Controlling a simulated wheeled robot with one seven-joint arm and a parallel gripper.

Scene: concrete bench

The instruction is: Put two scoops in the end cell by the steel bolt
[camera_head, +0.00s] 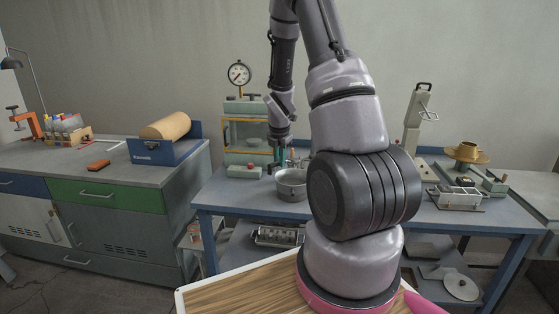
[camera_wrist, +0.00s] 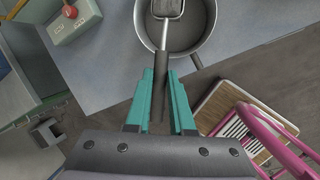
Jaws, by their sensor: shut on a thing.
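My gripper (camera_wrist: 162,78) has its teal fingers shut on the handle of a metal scoop (camera_wrist: 167,8) in the wrist view. The scoop's head is over or inside a round grey pan (camera_wrist: 206,40); I cannot tell its height or whether it is loaded. In the head view my gripper (camera_head: 279,155) points down just above the pan (camera_head: 291,188) on the blue bench. A metal mould with cells (camera_head: 458,198) stands on the bench at the right, beyond my arm. Its steel bolt is too small to make out.
A pressure gauge (camera_head: 239,73) tops a green machine (camera_head: 245,135) behind the pan. A brass-coloured flanged piece (camera_head: 466,154) and a tall grey device (camera_head: 415,118) stand near the mould. Another metal mould (camera_head: 279,236) lies on the lower shelf. My arm hides the bench's middle.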

